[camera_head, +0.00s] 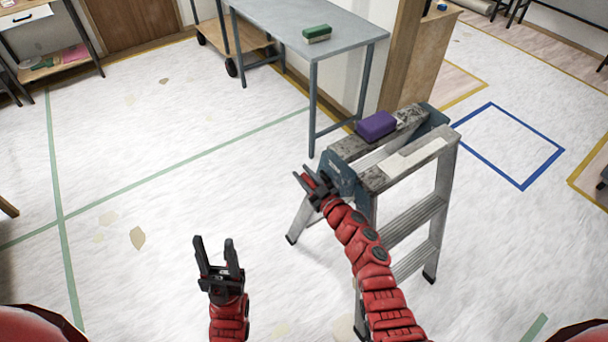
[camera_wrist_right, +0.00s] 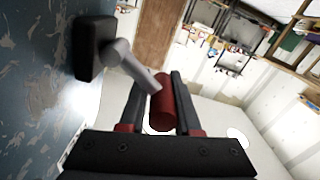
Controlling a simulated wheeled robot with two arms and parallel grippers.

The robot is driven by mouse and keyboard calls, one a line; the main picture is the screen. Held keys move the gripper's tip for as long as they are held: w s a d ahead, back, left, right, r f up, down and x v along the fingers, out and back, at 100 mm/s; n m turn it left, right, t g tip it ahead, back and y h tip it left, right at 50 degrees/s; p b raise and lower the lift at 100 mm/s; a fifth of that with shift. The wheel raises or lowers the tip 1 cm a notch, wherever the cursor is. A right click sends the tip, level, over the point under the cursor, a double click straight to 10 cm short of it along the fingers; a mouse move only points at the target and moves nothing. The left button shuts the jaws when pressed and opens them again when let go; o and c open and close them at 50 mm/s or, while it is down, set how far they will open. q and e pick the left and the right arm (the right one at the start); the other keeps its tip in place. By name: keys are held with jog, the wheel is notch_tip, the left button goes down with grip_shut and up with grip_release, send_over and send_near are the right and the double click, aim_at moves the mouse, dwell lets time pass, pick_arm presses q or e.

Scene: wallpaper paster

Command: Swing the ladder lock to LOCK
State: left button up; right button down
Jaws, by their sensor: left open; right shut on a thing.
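The ladder (camera_head: 440,190) stands on the floor right of centre in the head view, with blue side plates at its top. The ladder lock has a grey metal arm (camera_wrist_right: 135,68) on a black pivot block (camera_wrist_right: 96,48) and a red grip (camera_wrist_right: 162,103), seen in the right wrist view. My right gripper (camera_head: 306,180) is at the ladder's left blue plate; in the wrist view its fingers (camera_wrist_right: 160,108) are shut around the red grip. No LOCK marking is readable. My left gripper (camera_head: 214,245) is open and empty above the floor, left of the ladder.
A purple sponge-like block (camera_head: 376,126) lies on the ladder's top. A grey table (camera_head: 340,40) with a green brush (camera_head: 317,33) stands behind, near a wooden post (camera_head: 401,55). The floor (camera_head: 170,180) on the left is mostly clear.

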jog(key=shift+a+f, duration=0.1)
jog(key=shift+f, duration=0.1)
jog(key=shift+s+a+f+n+b, duration=0.2)
jog(key=shift+f+n+b, duration=0.25)
jog(key=shift+n+b, duration=0.4)
jog(key=shift+w+d+f+n+b, duration=0.1)
jog(key=shift+f+n+b, duration=0.75)
jog(key=shift+n+b, duration=1)
jog(key=shift+s+d+f+n+b, duration=0.1)
jog(key=shift+f+n+b, duration=0.8)
jog(key=shift+n+b, duration=0.9)
jog(key=shift+w+f+n+b, duration=0.1)
jog(key=shift+f+n+b, duration=0.75)
jog(key=shift+n+b, duration=0.95)
jog(key=shift+n+p, duration=0.35)
jog(key=shift+n, duration=0.05)
jog(key=c, duration=0.7)
grip_release()
jog(key=shift+w+d, duration=0.1)
